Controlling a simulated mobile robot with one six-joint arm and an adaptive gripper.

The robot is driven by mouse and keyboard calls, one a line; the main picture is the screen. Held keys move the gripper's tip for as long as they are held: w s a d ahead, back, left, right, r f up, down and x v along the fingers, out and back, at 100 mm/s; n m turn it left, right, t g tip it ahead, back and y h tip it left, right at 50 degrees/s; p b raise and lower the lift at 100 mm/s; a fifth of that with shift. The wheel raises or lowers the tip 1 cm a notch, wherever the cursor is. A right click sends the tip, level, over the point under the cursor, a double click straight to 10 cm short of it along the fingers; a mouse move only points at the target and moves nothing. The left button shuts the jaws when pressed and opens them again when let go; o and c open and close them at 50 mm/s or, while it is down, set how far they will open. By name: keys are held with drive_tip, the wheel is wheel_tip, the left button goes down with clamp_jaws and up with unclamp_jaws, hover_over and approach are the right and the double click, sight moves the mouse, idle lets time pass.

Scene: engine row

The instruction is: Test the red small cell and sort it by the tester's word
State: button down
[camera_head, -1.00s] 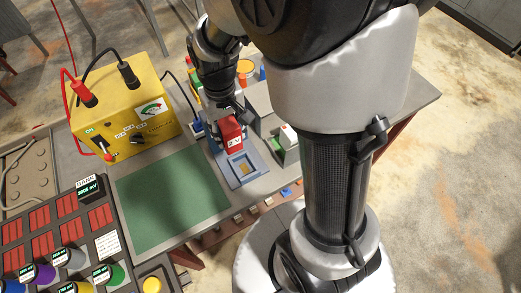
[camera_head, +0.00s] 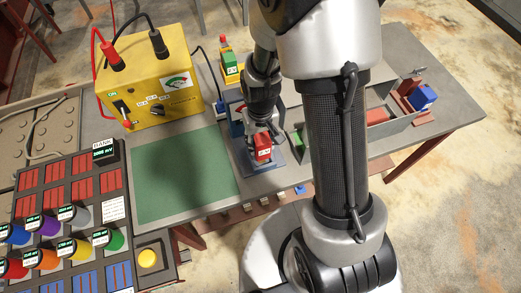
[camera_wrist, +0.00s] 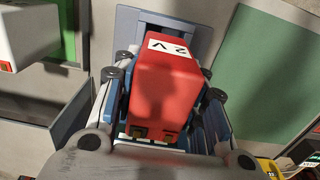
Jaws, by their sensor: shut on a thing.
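My gripper (camera_head: 262,133) is shut on the red small cell (camera_head: 262,149), marked "2 V". In the wrist view the cell (camera_wrist: 168,75) sits between the two fingers, with two brassy contacts at its near end. In the head view the cell is over the blue-grey cradle (camera_head: 274,168) on the bench and hides much of it. The cradle also shows behind the cell in the wrist view (camera_wrist: 128,30). I cannot tell whether the cell touches it. A yellow meter box (camera_head: 150,75) with a dial, red and black leads and a lever stands left of the cradle.
A green mat (camera_head: 185,175) lies left of the cradle, bare. A grey open-topped container (camera_head: 395,128) stands to the right, with red and blue blocks beyond it. A green-and-yellow block (camera_head: 231,68) stands behind. A panel of cell banks (camera_head: 68,200) fills the lower left.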

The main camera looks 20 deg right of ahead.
drive_tip(key=shift+f+b, duration=0.65)
drive_tip(key=shift+f, duration=1.75)
drive_tip(key=shift+f, duration=0.1)
drive_tip(key=c, duration=1)
unclamp_jaws()
wheel_tip(320, 180, up, 12)
drive_tip(key=p, duration=0.3)
drive_tip(key=shift+r, duration=0.25)
drive_tip(key=s+r+t, duration=0.1)
drive_tip(key=s+r, duration=0.4)
drive_tip(key=r, duration=0.2)
drive_tip(key=s+r+t, duration=0.2)
drive_tip(key=s+r, duration=0.3)
drive_tip(key=r, duration=0.2)
drive_tip(key=s+r+t, duration=0.1)
drive_tip(key=s+r, duration=0.4)
drive_tip(key=r, duration=0.3)
drive_tip(key=shift+t, duration=0.3)
